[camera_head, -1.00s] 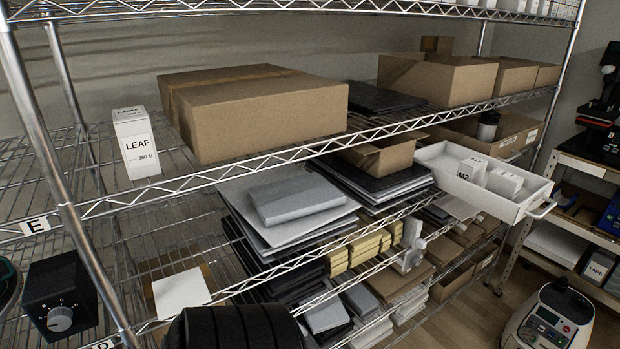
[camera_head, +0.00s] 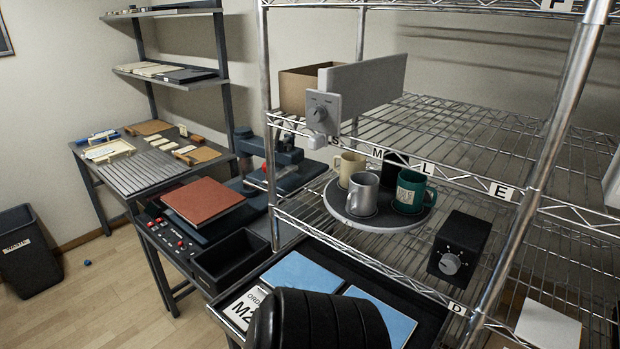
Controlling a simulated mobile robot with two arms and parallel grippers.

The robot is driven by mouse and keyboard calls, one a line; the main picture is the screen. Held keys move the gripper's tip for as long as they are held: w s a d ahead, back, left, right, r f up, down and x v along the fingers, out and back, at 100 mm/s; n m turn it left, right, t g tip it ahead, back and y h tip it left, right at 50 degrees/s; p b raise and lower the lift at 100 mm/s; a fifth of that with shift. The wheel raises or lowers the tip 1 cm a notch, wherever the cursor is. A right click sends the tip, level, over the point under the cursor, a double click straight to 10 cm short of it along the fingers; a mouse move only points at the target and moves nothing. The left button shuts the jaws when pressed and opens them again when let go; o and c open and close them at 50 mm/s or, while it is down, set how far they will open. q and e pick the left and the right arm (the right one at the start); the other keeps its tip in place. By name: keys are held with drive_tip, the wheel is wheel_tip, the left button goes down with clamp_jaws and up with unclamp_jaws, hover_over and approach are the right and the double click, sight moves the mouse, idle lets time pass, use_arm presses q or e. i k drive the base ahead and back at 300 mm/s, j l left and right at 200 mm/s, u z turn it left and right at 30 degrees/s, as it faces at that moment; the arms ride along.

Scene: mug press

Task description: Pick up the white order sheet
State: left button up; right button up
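The white order sheet (camera_head: 243,306) lies at the bottom of the head view, in the left front part of a dark tray (camera_head: 427,312). Black print on it reads "ORD" and "M2", with the rest cut off. A black ribbed shape in the foreground hides its right part. Blue flat pieces (camera_head: 301,270) lie beside and behind it. Neither of my grippers shows in this view.
A round turntable (camera_head: 352,221) on the wire shelf holds several mugs. A black dial box (camera_head: 458,246) stands right of it. A metal shelf post rises at right. A bench with a brown pad (camera_head: 203,199) stands left. Open floor (camera_head: 110,305) and a bin (camera_head: 28,250) are further left.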

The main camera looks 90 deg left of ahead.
sight(239, 312)
drive_tip(key=k+u, duration=0.15)
drive_tip(key=u, duration=2.9)
drive_tip(key=j+z, duration=0.45)
drive_tip(key=j, duration=1.7)
drive_tip(key=k, duration=0.05)
